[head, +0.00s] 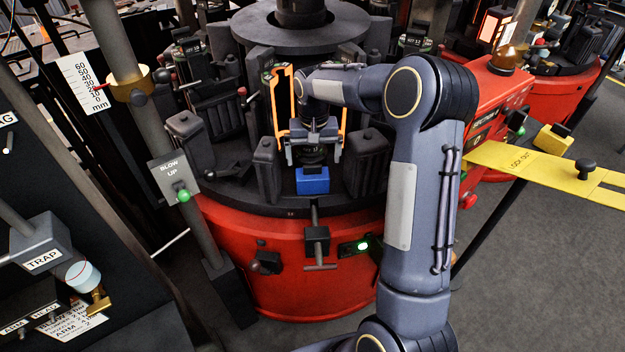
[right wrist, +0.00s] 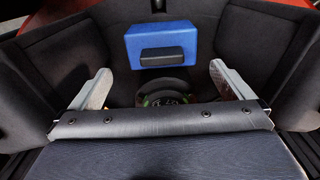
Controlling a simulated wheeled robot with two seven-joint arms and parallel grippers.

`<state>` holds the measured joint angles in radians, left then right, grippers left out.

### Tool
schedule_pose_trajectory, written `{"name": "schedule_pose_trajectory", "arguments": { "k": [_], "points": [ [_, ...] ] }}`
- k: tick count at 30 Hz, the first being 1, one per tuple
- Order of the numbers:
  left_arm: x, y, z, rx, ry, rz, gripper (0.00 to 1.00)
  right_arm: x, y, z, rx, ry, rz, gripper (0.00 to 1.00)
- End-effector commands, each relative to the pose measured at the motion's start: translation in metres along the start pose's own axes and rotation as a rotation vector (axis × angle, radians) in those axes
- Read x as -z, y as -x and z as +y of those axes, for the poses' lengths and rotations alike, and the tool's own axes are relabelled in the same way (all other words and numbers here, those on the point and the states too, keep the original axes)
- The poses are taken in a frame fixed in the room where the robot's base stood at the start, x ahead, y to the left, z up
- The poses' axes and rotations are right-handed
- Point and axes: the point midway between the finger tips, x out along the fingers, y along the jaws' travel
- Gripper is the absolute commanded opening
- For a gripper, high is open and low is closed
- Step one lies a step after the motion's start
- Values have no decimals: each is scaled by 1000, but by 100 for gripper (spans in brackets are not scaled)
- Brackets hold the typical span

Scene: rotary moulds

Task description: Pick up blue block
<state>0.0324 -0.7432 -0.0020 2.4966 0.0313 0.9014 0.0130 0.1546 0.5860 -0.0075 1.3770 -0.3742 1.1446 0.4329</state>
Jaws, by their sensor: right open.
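The blue block (head: 312,180) sits on the dark turntable of the red rotary machine, at its near edge between two dark mould halves. In the right wrist view the blue block (right wrist: 162,46) shows near the top centre, with a dark bar on its face. My right gripper (head: 313,160) is just behind and above the block in the head view. It is open, and its two pale fingers (right wrist: 160,86) are spread apart with the block beyond their tips. The block appears apart from both fingers. My left gripper is not in view.
Dark mould halves stand close on the left (head: 267,168) and right (head: 366,165) of the block. The red machine base (head: 290,260) has a T-handle (head: 318,240) in front. A yellow lock-out bar (head: 530,168) sticks out at the right.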

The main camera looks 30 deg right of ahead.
Motion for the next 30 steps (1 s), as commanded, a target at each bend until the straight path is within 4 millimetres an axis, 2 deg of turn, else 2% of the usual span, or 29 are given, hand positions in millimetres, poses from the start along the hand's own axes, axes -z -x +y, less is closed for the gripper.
{"name": "schedule_pose_trajectory", "arguments": {
  "k": [18, 26, 27, 30],
  "points": [
    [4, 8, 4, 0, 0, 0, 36, -10, -75, -2, -4, -1, -5, 100],
    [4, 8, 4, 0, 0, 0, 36, -9, -80, -3, -2, -2, -2, 100],
    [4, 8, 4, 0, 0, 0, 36, -9, -80, -3, -2, -2, -2, 99],
    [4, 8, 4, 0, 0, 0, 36, -9, -80, -3, -2, -2, -2, 86]
  ]
}}
